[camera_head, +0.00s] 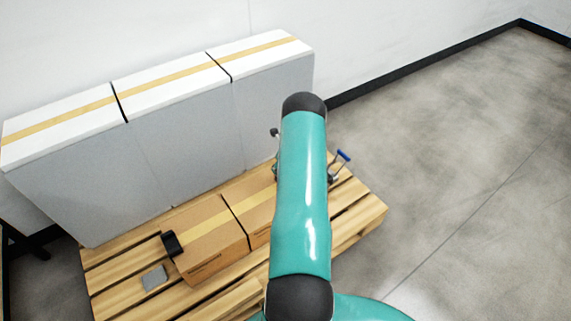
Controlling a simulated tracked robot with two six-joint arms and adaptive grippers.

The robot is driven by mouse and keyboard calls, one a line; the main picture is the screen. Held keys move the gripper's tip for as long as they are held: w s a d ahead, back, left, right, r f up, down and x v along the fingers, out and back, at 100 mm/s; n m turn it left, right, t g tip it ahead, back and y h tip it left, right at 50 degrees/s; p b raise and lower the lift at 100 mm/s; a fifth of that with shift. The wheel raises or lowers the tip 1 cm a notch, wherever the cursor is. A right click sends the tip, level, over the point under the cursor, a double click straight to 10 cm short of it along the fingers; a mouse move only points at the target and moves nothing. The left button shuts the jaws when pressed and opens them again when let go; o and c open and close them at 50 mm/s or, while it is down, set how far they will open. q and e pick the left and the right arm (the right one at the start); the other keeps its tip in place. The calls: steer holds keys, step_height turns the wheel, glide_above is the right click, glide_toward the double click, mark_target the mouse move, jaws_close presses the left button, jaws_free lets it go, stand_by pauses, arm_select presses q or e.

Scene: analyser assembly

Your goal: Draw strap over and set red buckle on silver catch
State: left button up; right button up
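No red buckle shows in the head view, and I cannot pick out the strap for certain. A blue-handled metal fitting (343,156) stands at the right end of the pallet, partly behind my teal arm; I cannot tell whether a silver catch is part of it. A black block (173,244) sits at the left end of the cardboard boxes. A flat grey plate (154,278) lies on the pallet in front of it. My arm rises through the middle of the view and hides what is behind it. Neither gripper can be made out.
Tall white-topped grey boxes (150,165) with yellow tape stand in a row at the back of the wooden pallet (366,211). Low cardboard boxes (212,240) lie before them. A small dark knob (275,132) shows left of my arm. The floor (460,170) at the right is clear.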

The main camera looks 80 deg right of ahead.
steer(key=shift+s+d+m, duration=0.1)
steer(key=shift+s+m, duration=0.3)
steer(key=shift+s, duration=0.25)
steer(key=shift+w+a+f+b, duration=0.1)
steer(key=shift+w+a+b, duration=0.25)
steer(key=shift+b, duration=0.2)
steer(key=w+a+p, duration=0.3)
steer(key=w+a, duration=1.6)
steer(key=w, duration=0.4)
steer(key=w+a+p, duration=0.3)
steer(key=w+a, duration=1.6)
steer(key=w, duration=0.3)
step_height(320, 180, down, 21)
steer(key=b, duration=1.8)
steer(key=shift+s+a+b, duration=0.1)
steer(key=shift+b, duration=0.25)
